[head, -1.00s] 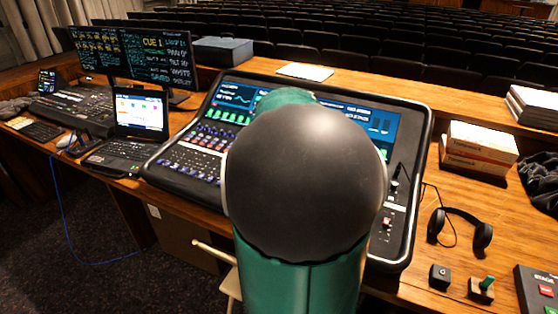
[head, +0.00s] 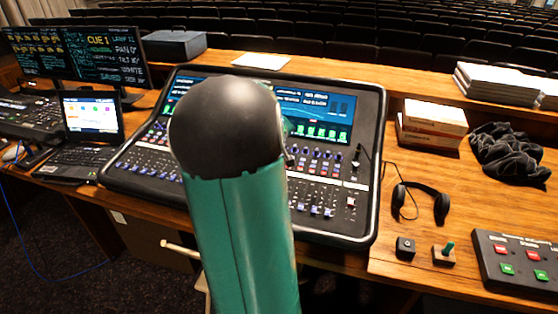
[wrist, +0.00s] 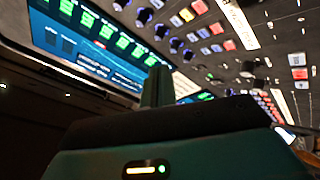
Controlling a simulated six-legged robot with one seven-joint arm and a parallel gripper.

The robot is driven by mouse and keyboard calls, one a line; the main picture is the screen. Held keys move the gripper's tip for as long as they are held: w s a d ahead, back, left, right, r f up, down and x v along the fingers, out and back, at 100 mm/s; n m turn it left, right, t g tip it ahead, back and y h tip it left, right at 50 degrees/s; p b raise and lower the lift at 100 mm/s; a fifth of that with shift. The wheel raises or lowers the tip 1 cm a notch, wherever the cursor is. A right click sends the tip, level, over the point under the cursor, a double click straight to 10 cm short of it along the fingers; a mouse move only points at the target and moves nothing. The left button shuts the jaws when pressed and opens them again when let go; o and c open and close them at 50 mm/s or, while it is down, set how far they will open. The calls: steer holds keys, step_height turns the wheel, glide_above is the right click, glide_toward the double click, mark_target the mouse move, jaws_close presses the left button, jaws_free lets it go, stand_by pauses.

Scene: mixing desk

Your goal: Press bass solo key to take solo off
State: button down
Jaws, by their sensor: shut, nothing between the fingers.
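The mixing console (head: 367,190) lies on the wooden desk, with a lit screen along its back and rows of knobs, keys and faders. My arm covers its middle-left part in the head view, and my gripper is hidden there. In the wrist view my gripper (wrist: 157,86) shows as a green finger piece above a dark body, shut and empty. It is seen against the console's screen (wrist: 95,40) and rows of red, yellow, white and blue keys (wrist: 228,44). I cannot read which key is the bass solo key. I cannot tell whether the fingertip touches the panel.
A laptop (head: 92,115) and two monitors (head: 110,52) stand left. Headphones (head: 420,203), a small black button box (head: 405,247), a joystick (head: 445,254) and a cue panel (head: 518,262) lie right. Boxes (head: 432,125) and dark cloth (head: 508,152) sit behind them.

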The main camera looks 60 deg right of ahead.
steer(key=shift+d+f, duration=0.15)
steer(key=shift+f, duration=1.4)
steer(key=shift+d+f, duration=0.15)
steer(key=shift+f, duration=1.4)
steer(key=shift+f, duration=0.15)
steer(key=shift+f, duration=0.25)
steer(key=shift+d+f, duration=0.1)
steer(key=shift+f, duration=0.2)
steer(key=shift+r, duration=0.7)
steer(key=shift+a+r, duration=0.15)
steer(key=shift+r, duration=1.05)
steer(key=shift+a+r, duration=0.15)
steer(key=shift+r, duration=1.15)
